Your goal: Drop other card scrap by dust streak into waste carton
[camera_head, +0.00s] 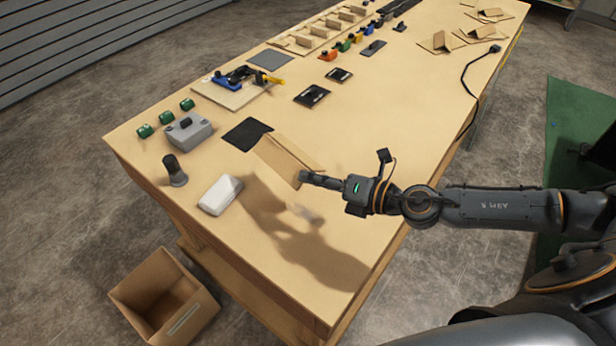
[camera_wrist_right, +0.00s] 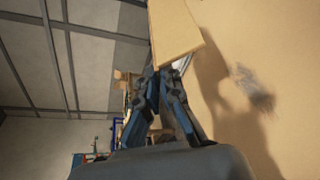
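My right gripper (camera_head: 305,178) is shut on a folded tan card scrap (camera_head: 285,160) and holds it above the near part of the workbench. In the right wrist view the card scrap (camera_wrist_right: 174,28) stands out past the fingertips of the right gripper (camera_wrist_right: 160,75). A grey dust streak (camera_head: 305,213) lies on the bench below the gripper, and it also shows in the right wrist view (camera_wrist_right: 254,88). The open waste carton (camera_head: 195,322) stands on the floor at lower left, beside the bench. My left gripper is not in view.
A white box (camera_head: 221,195), a dark knob (camera_head: 175,171), a grey box (camera_head: 188,131) and a black pad (camera_head: 246,134) stand or lie near the bench's left end. More card scraps (camera_head: 440,43) lie at the far right, near a black cable (camera_head: 474,70).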

